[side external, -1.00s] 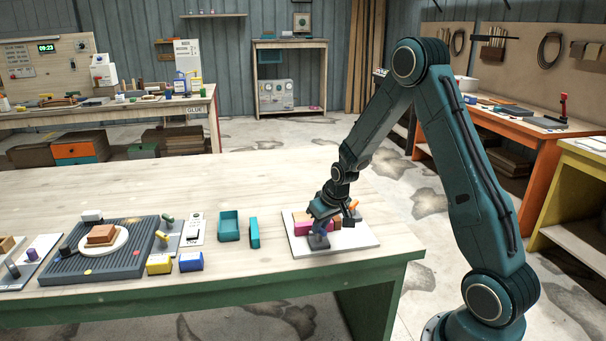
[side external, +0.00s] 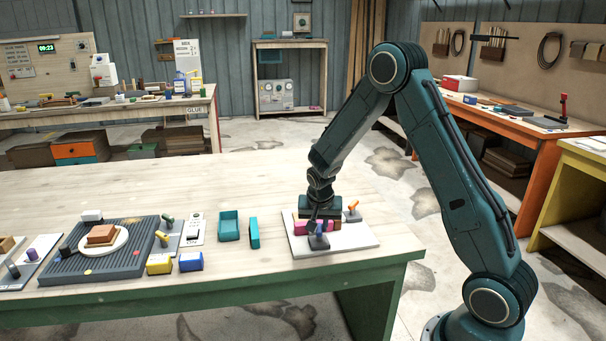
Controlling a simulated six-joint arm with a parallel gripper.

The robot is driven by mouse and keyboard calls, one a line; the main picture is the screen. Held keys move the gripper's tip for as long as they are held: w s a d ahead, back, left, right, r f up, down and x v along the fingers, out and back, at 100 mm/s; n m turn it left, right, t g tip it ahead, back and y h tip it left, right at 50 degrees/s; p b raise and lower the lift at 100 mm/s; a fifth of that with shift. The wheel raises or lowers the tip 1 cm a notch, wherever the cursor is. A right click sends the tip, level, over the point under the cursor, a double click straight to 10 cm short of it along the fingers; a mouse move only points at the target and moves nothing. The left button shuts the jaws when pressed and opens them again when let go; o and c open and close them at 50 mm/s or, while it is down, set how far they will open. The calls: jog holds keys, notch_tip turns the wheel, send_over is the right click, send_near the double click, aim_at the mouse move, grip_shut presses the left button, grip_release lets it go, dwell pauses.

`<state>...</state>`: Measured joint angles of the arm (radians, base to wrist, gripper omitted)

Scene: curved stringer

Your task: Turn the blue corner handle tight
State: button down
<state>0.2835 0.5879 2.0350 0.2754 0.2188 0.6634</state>
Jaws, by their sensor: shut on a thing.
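The blue corner handle (side external: 320,229) stands on a dark grey base at the front of a white board (side external: 360,238) near the table's right end. My gripper (side external: 316,223) points down at it from above and is shut on it. The fingers partly cover the handle, so its exact angle is hard to tell. An orange handle (side external: 353,206) on another grey base stands at the board's back right.
A teal tray (side external: 229,226) and a teal upright piece (side external: 254,233) stand left of the board. The table's front edge lies close in front of the board.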

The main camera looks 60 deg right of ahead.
dwell(0.4)
jog(key=c, duration=1.4)
grip_release()
jog(key=shift+o, duration=0.2)
jog(key=shift+a+r, duration=0.1)
jog(key=shift+r, duration=0.05)
jog(key=v, duration=1.3)
jog(key=shift+r, duration=0.3)
